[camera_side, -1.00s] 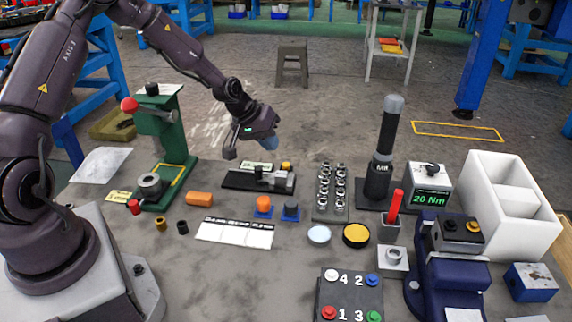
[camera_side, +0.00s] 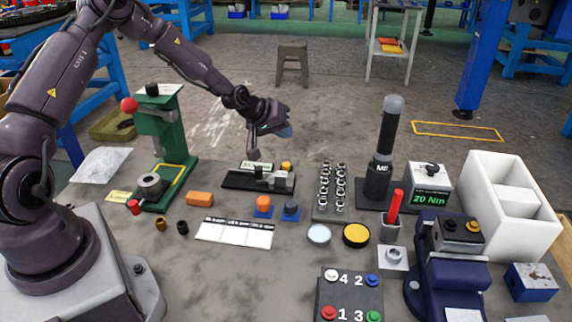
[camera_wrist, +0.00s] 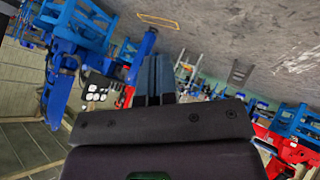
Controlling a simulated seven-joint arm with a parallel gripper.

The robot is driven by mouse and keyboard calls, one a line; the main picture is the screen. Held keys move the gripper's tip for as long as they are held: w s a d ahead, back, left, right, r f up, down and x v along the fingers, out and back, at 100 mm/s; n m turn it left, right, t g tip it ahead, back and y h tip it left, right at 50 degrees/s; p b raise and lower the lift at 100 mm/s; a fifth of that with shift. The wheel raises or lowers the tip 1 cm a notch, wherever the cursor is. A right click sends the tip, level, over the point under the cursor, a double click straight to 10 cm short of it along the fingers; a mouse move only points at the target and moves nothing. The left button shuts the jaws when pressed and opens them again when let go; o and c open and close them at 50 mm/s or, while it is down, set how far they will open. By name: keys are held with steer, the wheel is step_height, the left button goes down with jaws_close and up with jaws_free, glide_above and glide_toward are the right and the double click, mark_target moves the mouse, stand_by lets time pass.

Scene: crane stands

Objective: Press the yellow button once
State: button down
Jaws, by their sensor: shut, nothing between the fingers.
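A round yellow button-like disc with a black rim (camera_side: 356,235) lies on the bench right of the middle in the side view. A smaller yellow button (camera_side: 473,227) sits on the grey top of the blue machine at the right. I cannot tell which one the task means. My gripper (camera_side: 286,131) is in the air above the back of the bench, left of and well away from both. In the wrist view its fingers (camera_wrist: 154,76) are shut together and empty. They point out over the floor, and neither yellow button shows there.
A pale disc (camera_side: 319,234) lies beside the yellow one. A black column (camera_side: 381,160) and a rack of metal sockets (camera_side: 331,190) stand behind. A numbered button box (camera_side: 349,298) is in front. A green press (camera_side: 168,140) stands at the left.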

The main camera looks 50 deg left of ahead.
mark_target(284, 164)
steer(key=shift+f, duration=3.2)
steer(key=shift+f, duration=0.1)
steer(key=shift+f, duration=0.3)
steer(key=shift+f, duration=0.45)
steer(key=shift+r, duration=0.85)
steer(key=shift+r, duration=0.15)
steer(key=shift+r, duration=2.4)
